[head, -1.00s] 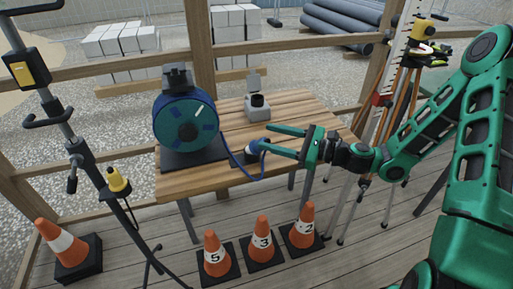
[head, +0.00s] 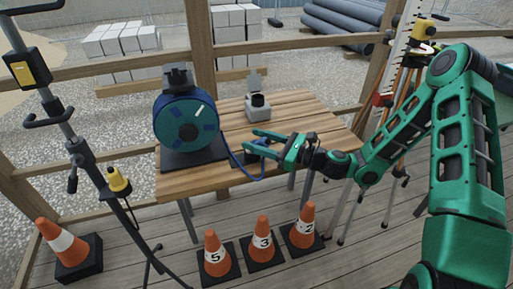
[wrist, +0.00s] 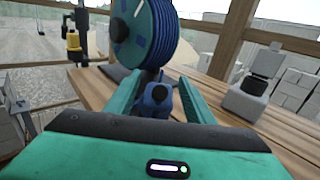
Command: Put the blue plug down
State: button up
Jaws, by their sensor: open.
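The blue plug (wrist: 157,98) stands between the two spread fingers of my gripper (wrist: 160,84) in the wrist view, with a gap visible on both sides. In the head view the plug (head: 263,143) is partly hidden by the green fingers of my gripper (head: 249,139), at the front edge of the wooden table. A blue cable (head: 238,164) runs from the plug's area to the reel. My gripper is open. The plug's underside is hidden, so I cannot tell exactly what it rests on.
A blue cable reel (head: 185,125) stands on the table (head: 292,110) at left. A grey box with a raised lid (head: 257,106) is at the back. The table's right side is clear. Cones (head: 262,238) stand on the floor in front.

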jog(key=shift+x, duration=1.8)
jog(key=shift+f, duration=0.2)
grip_shut()
jog(key=shift+r, duration=0.15)
